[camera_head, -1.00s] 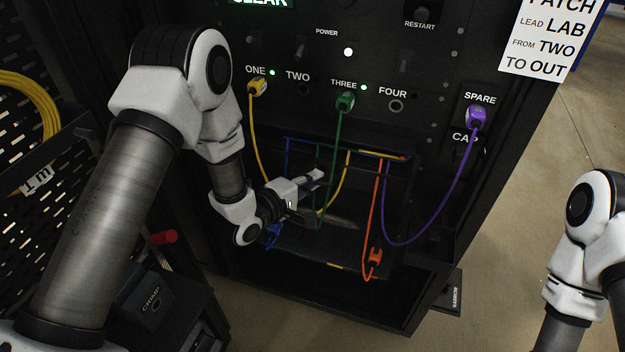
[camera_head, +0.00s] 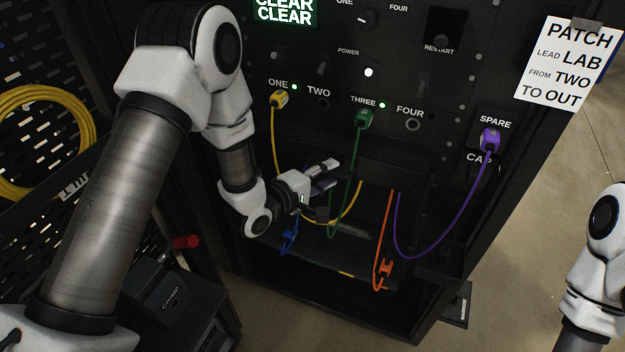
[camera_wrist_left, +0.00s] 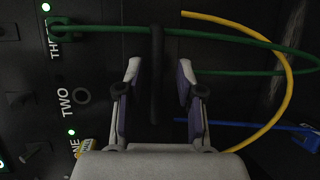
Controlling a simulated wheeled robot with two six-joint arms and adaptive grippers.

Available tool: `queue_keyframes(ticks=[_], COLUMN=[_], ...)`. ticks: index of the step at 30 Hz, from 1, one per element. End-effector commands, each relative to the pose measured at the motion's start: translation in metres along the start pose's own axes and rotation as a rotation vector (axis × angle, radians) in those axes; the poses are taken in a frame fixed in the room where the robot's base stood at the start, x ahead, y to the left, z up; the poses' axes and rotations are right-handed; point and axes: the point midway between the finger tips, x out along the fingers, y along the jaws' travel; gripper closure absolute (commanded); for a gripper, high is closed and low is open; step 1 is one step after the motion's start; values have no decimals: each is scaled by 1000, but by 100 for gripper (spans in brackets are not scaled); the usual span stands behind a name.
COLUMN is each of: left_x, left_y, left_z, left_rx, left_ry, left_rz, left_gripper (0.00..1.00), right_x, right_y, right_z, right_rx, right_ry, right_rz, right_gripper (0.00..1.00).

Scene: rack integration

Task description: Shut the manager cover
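The manager cover (camera_head: 385,170) appears as a dark panel across the top of the cable bay, below the ports. It hides the upper cable runs; its exact angle is hard to tell, black on black. My left gripper (camera_head: 328,175) is at the panel's left part, fingers apart. In the left wrist view, the open gripper (camera_wrist_left: 159,85) has a dark bar (camera_wrist_left: 157,75) between its fingers, probably part of the cover, with gaps on both sides. The bar crosses in front of the green cable (camera_wrist_left: 230,40). My right arm shows at the right edge; its gripper is out of frame.
A yellow cable (camera_head: 276,140), the green one, an orange cable (camera_head: 383,240) and a purple cable (camera_head: 440,245) hang around the bay. A blue plug (camera_head: 289,240) hangs below my left gripper. A crimp box (camera_head: 165,292) stands at lower left. Open floor lies right.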

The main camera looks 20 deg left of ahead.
Motion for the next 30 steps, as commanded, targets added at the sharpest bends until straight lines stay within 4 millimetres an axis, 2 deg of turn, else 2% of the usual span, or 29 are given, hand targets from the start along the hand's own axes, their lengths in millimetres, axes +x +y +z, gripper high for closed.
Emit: queue_keyframes(ticks=[9, 13, 18, 30], left_x=[-79, -99, -108, -108], left_y=[1, 0, 0, 0], left_z=[-1, -1, 0, 0], left_rx=[-11, -7, -2, -1], left_ry=[5, 5, 1, 1], left_rz=[3, 1, 2, 0], left_gripper=[63, 63, 63, 63], right_x=[0, 0, 0, 0], right_y=[0, 0, 0, 0], right_z=[0, 0, 0, 0], right_rx=[0, 0, 0, 0], right_ry=[0, 0, 0, 0], right_rz=[0, 0, 0, 0], right_gripper=[60, 60, 60, 60])
